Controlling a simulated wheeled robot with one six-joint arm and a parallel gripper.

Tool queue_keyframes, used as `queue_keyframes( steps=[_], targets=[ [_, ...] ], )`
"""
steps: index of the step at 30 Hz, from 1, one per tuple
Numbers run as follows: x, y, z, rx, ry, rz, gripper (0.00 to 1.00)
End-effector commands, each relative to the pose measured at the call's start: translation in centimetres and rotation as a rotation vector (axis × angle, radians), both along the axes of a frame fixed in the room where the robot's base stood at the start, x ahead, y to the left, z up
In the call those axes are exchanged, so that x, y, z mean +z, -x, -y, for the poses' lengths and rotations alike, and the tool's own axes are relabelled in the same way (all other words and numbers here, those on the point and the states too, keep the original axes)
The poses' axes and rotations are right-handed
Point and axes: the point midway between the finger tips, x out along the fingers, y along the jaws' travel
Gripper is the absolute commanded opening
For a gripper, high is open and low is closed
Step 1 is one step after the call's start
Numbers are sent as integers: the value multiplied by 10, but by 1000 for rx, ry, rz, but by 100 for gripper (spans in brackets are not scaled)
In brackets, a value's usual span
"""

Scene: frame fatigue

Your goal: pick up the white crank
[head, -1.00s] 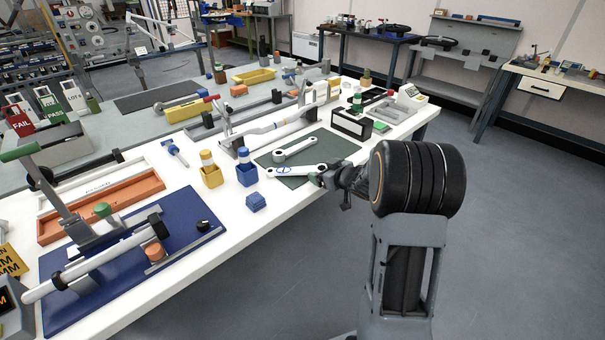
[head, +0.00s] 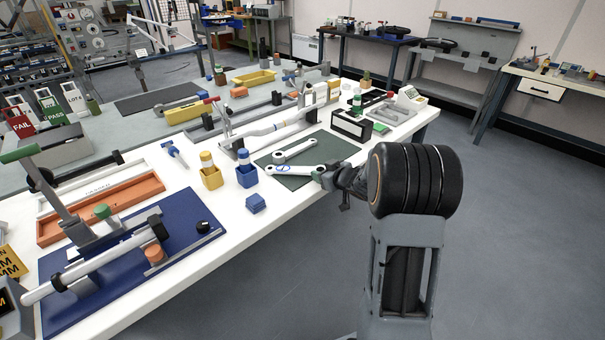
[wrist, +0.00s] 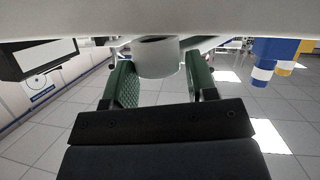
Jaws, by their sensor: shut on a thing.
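Two white cranks lie over the dark green mat (head: 292,183) on the white bench. The far crank (head: 295,150) lies on the mat. The near crank (head: 297,169) has a blue ring mark close to its left end. My gripper (head: 324,177) is at the right end of this near crank. In the wrist view, my gripper's green-padded fingers (wrist: 156,80) are shut on a white round end of the crank (wrist: 157,60). The rest of the crank is mostly hidden there. I cannot tell whether the near crank is clear of the mat.
A black-framed box (head: 351,125) stands beyond the mat. Yellow (head: 211,176) and blue (head: 246,174) holders and a small blue block (head: 256,203) stand to the left. A blue fixture board (head: 190,245) fills the front left. The floor right of the bench is clear.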

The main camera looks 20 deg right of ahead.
Motion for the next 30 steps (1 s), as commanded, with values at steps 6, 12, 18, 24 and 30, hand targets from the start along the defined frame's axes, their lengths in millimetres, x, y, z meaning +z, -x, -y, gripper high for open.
queue_keyframes(
  steps=[6,12,18,24,30],
  targets=[
    [-1,0,-1,2,0,-1,16],
    [-1,0,-1,2,0,-2,16],
    [10,0,-1,3,1,0,16],
    [41,4,2,-2,2,2,16],
    [81,35,15,-4,2,3,16]
  ],
)
